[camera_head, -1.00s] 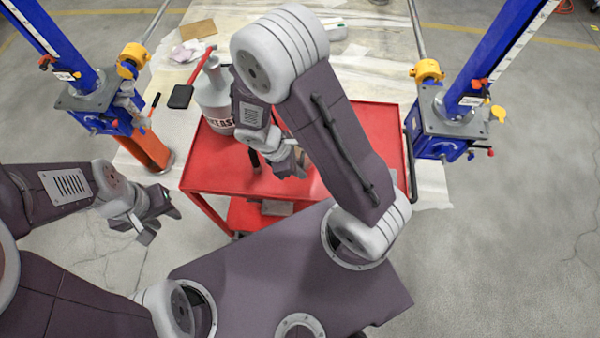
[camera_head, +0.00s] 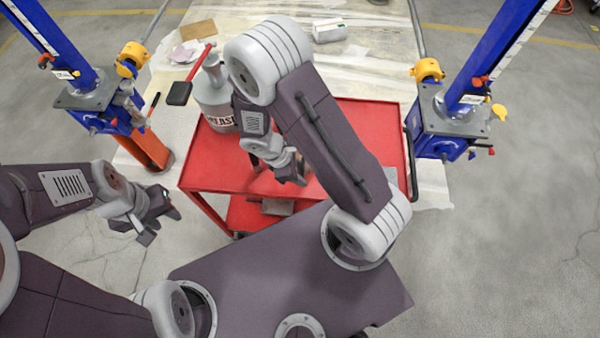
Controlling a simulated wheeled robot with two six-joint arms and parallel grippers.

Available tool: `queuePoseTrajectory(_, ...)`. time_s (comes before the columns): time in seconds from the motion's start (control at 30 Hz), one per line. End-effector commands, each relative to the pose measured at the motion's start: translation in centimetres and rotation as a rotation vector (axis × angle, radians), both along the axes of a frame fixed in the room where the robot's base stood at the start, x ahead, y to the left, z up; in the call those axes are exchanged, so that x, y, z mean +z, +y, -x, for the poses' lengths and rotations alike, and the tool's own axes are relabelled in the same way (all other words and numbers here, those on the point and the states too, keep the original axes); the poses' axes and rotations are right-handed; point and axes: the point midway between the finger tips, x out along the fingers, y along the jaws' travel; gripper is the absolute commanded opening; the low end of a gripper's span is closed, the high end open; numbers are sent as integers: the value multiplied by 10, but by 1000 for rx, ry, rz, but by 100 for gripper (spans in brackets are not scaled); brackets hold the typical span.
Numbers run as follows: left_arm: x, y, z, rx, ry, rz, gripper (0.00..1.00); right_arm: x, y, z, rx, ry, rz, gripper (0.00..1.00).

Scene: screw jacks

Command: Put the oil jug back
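The grey oil jug (camera_head: 212,97) with dark lettering and a narrow neck stands upright at the back left of the red cart's top (camera_head: 225,177). My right arm hides part of its right side. My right gripper (camera_head: 292,174) hangs over the middle of the cart top, to the right of and nearer than the jug, apart from it. Its fingers are small and partly hidden, so I cannot tell whether they are apart. My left gripper (camera_head: 164,226) is open and empty, off the cart's front left corner, over the floor.
A red-handled tool with a black head (camera_head: 179,93) lies beside the jug. Blue screw jacks stand left (camera_head: 95,95) and right (camera_head: 452,112). A white box (camera_head: 328,31) and a brown board (camera_head: 198,29) lie on the pale sheet behind. The cart top's right part looks clear.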

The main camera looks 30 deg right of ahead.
Motion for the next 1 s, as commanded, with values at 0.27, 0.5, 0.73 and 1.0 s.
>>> queuePoseTrajectory(0.27, 6, 0, 0, 0, 0, 0, 36, 8, 1, -1, 0, -1, -1, 32)
queuePoseTrajectory(0.5, 21, 0, 0, 0, 0, 0, 36, 61, 23, -9, 1, -7, -3, 32)
queuePoseTrajectory(0.73, 26, 0, 0, 0, 0, 0, 36, 103, 40, -14, 2, -4, -2, 32)
queuePoseTrajectory(1.0, 27, 0, 0, 0, 0, 0, 36, 116, 44, -14, -23, -8, -8, 32)
